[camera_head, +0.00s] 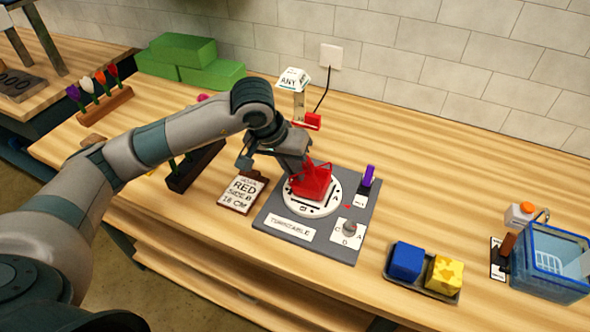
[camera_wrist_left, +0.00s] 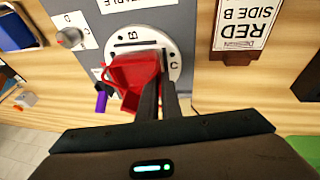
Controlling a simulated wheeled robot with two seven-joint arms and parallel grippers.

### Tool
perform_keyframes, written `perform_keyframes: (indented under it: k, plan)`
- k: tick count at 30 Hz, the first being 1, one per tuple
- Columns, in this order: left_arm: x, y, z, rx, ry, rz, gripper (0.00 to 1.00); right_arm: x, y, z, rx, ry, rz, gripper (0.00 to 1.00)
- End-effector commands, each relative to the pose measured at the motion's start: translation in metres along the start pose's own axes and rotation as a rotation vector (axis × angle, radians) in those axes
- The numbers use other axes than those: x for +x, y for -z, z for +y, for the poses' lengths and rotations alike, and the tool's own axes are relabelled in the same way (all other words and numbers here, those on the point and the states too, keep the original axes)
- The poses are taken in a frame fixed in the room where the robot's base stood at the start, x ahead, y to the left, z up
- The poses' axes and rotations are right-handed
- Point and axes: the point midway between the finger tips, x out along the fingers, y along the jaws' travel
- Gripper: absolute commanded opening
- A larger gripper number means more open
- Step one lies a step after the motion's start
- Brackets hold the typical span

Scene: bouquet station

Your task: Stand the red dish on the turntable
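The red dish (camera_head: 316,184) is at the grey station's round white turntable (camera_head: 325,208), over its middle. It looks roughly upright, and I cannot tell whether its base touches the disc. My left gripper (camera_head: 305,172) reaches down to it from the left and hides part of it. In the left wrist view the fingers (camera_wrist_left: 159,84) are close together, with the near wall of the red dish (camera_wrist_left: 133,75) between their tips. The turntable (camera_wrist_left: 176,60) shows around the dish there, with printed letters. My right gripper is in neither view.
The grey base bears a knob (camera_head: 349,228) and a purple lever (camera_head: 367,176). A "RED SIDE B" card (camera_head: 242,193) stands left. A tray with blue (camera_head: 406,261) and yellow (camera_head: 444,274) blocks and a blue bin (camera_head: 550,262) are right. Green blocks (camera_head: 183,49) lie behind.

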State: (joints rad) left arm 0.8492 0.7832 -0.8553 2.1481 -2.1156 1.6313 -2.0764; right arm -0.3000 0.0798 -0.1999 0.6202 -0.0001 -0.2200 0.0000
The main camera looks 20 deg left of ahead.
Motion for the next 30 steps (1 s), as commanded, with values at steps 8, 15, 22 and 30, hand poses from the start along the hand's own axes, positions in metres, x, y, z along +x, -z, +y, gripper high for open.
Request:
perform_keyframes:
  k: [8, 15, 22, 30]
  plan:
    - [-0.0007, 0.0005, 0.0002, 0.000, -0.001, 0.002, 0.00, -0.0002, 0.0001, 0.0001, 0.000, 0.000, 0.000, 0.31]
    - [-0.0006, 0.0005, 0.0003, 0.000, -0.001, 0.001, 0.26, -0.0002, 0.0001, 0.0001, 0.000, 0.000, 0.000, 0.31]
    - [0.0003, -0.0003, 0.0000, 0.000, 0.000, -0.001, 0.31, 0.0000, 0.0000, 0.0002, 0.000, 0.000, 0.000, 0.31]
    - [0.0001, -0.0001, 0.0001, 0.000, 0.000, 0.000, 0.42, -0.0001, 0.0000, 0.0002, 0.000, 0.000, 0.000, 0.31]
